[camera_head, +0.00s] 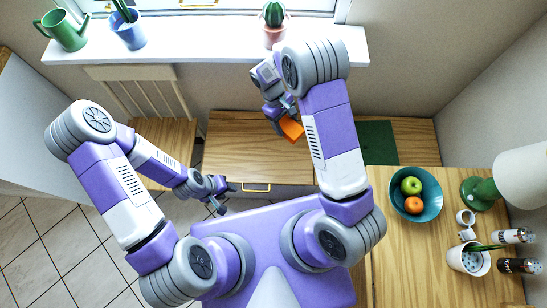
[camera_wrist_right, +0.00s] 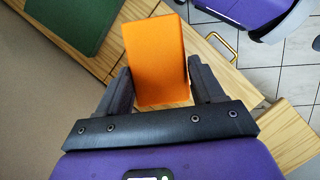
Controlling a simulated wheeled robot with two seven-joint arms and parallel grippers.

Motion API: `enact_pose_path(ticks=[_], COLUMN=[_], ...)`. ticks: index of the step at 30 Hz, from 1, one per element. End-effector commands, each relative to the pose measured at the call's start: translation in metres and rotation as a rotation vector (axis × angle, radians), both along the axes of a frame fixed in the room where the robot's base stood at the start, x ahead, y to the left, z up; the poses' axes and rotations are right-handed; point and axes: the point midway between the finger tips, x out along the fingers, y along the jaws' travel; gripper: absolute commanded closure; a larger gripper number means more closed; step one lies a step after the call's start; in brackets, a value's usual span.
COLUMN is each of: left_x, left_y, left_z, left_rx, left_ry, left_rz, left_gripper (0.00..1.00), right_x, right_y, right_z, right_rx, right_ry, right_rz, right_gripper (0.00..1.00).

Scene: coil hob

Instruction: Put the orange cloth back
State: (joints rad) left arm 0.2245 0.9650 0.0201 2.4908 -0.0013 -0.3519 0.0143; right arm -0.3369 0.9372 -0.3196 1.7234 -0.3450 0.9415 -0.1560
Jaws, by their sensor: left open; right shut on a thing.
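The orange cloth (camera_wrist_right: 155,55) shows as a flat-faced orange block shape in the right wrist view. My right gripper (camera_wrist_right: 158,90) is shut on it, with one dark finger on each side. In the head view the orange cloth (camera_head: 291,129) hangs from my right gripper (camera_head: 284,112) above the wooden surface, partly hidden by my right arm. I cannot tell its exact height over the wood. My left gripper (camera_head: 220,192) is open and empty, low at the front left of the wooden drawer unit.
A wooden drawer unit (camera_head: 235,160) with a yellow handle stands below. A dark green mat (camera_head: 377,142) lies to the right. The right table holds a teal fruit bowl (camera_head: 431,211), a lamp (camera_head: 480,193) and cups. The white sill (camera_head: 200,50) carries pots and a watering can (camera_head: 63,31).

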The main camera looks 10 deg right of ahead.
Motion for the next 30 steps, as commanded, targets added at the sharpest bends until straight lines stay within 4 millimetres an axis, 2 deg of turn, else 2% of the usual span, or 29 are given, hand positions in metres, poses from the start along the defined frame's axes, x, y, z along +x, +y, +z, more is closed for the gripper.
enact_pose_path(ticks=[1, 3, 6, 9, 12, 15, 17, 24, 30], left_x=[0.000, 0.000, 0.000, 0.000, 0.000, 0.000, 0.000, 0.000, 0.000], left_y=[0.000, 0.000, 0.000, 0.000, 0.000, 0.000, 0.000, 0.000, 0.000], left_z=[-0.025, -0.042, -0.063, -0.080, -0.091, -0.096, -0.099, -0.116, -0.121], left_rx=[0.000, 0.000, 0.000, 0.000, 0.000, 0.000, 0.000, 0.000, 0.000], left_ry=[0.000, 0.000, 0.000, -0.001, -0.001, -0.001, -0.001, -0.001, -0.001], left_rz=[0.000, 0.000, 0.001, 0.001, 0.001, 0.001, 0.001, 0.000, 0.000], left_gripper=[0.57, 0.57, 0.57, 0.57, 0.57, 0.57, 0.57, 0.57, 0.57], right_x=[0.001, 0.003, 0.005, 0.005, 0.005, 0.004, 0.004, 0.003, 0.004], right_y=[0.007, 0.015, 0.027, 0.037, 0.045, 0.050, 0.051, 0.052, 0.052], right_z=[-0.039, -0.073, -0.117, -0.152, -0.177, -0.190, -0.197, -0.242, -0.259], right_rx=[0.002, 0.006, 0.010, 0.012, 0.014, 0.015, 0.015, 0.016, 0.015], right_ry=[0.007, 0.010, 0.014, 0.017, 0.019, 0.020, 0.019, 0.020, 0.019], right_rz=[0.093, 0.221, 0.390, 0.531, 0.630, 0.691, 0.709, 0.718, 0.717], right_gripper=[0.61, 0.61, 0.61, 0.61, 0.61, 0.61, 0.61, 0.61, 0.61])
